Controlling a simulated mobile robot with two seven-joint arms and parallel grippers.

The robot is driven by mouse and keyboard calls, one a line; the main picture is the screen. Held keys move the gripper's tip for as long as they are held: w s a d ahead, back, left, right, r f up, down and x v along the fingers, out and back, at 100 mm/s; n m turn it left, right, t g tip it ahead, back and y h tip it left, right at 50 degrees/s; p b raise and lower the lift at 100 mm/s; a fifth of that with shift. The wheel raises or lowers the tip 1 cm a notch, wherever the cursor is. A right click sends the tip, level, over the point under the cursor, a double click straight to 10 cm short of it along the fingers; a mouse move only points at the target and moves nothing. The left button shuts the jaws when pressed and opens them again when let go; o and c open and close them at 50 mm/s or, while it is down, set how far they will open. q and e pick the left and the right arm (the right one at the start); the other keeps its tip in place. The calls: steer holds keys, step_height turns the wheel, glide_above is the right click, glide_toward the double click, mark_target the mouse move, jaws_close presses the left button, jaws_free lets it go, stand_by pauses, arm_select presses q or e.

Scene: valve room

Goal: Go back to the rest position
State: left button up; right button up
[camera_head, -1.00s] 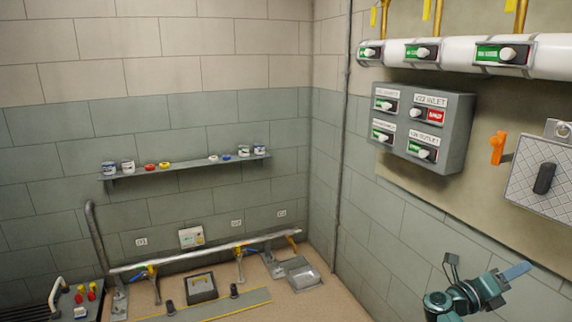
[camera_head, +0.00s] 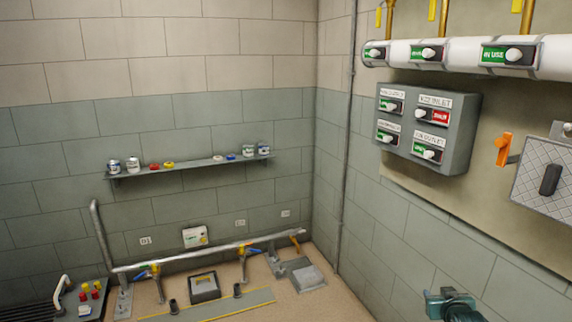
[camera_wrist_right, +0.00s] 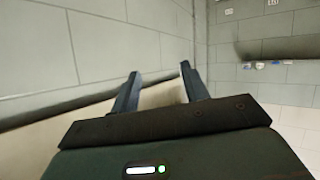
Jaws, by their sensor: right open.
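My right gripper (camera_wrist_right: 157,86) shows in the right wrist view with its two dark fingers apart and nothing between them. In the head view only part of my right arm shows, a teal piece at the bottom right edge; its fingers are out of frame there. My left gripper is in neither view. The right wrist view looks along a grey block wall, and the fingers appear clear of any object.
A grey switch box (camera_head: 455,158) and a white pipe with green labels (camera_head: 460,54) are on the right wall. An orange handle (camera_head: 503,149) and a patterned panel (camera_head: 540,205) are beside them. A shelf (camera_head: 190,167) with small containers is on the back wall. Floor pipework (camera_head: 205,252) runs below.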

steer(key=s+a+f+n+y, duration=0.1)
steer(key=s+a+f, duration=0.2)
steer(key=s+a, duration=0.35)
steer(key=s+a+f+n+g+y, duration=0.1)
steer(key=s+a+f+n+y, duration=0.15)
steer(key=s+a, duration=0.4)
steer(key=s+a+f+n, duration=0.1)
steer(key=s+a+f, duration=0.3)
steer(key=s+a, duration=0.25)
arm_select(q)
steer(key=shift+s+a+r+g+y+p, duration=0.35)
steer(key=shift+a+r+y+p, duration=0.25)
steer(key=shift+p, duration=2.05)
arm_select(e)
steer(key=s+a+r+y, duration=0.1)
steer(key=s+a+r, duration=0.3)
steer(key=s, duration=0.4)
steer(key=s+a+r+y, duration=0.1)
steer(key=s+a+r, duration=0.4)
steer(key=s, duration=0.4)
steer(key=shift+s+r+m+g+y, duration=0.15)
steer(key=shift+r+m+g+y, duration=0.25)
steer(key=shift+r, duration=0.45)
